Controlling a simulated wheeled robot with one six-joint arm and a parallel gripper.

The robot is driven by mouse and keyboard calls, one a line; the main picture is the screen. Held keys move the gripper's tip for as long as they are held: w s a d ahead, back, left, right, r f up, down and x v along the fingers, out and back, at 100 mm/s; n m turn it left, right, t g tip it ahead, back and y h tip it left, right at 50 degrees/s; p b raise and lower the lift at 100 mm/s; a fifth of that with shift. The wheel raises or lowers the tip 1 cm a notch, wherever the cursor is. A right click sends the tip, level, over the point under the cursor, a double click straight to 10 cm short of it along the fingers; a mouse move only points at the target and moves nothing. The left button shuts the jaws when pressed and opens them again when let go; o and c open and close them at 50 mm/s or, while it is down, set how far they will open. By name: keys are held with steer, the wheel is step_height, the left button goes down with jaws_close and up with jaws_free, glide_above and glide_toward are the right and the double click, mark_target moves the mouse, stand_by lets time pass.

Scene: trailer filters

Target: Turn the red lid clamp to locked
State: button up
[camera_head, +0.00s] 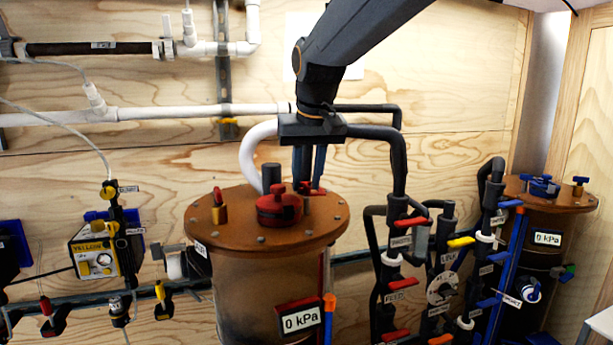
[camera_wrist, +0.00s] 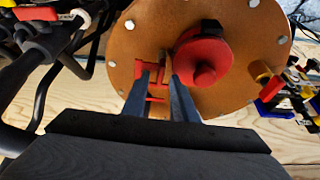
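The tank with the brown lid (camera_head: 212,226) stands in the middle of the head view. The red lid clamp (camera_head: 313,190) is at the back right of this lid, partly hidden by my gripper (camera_head: 308,185). In the wrist view the clamp's red part (camera_wrist: 152,68) shows at my left fingertip. My gripper (camera_wrist: 160,80) points down at it, its two fingers apart, one on each side of a narrow brown piece. I cannot tell whether either finger touches the clamp. Its locked or unlocked position is not readable.
A white hose (camera_head: 250,150) arches behind the lid. Dark pipes with coloured valve handles (camera_head: 410,222) stand to the right. A second brown-lidded tank (camera_head: 575,200) is far right.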

jaws_close()
stand_by(1.4)
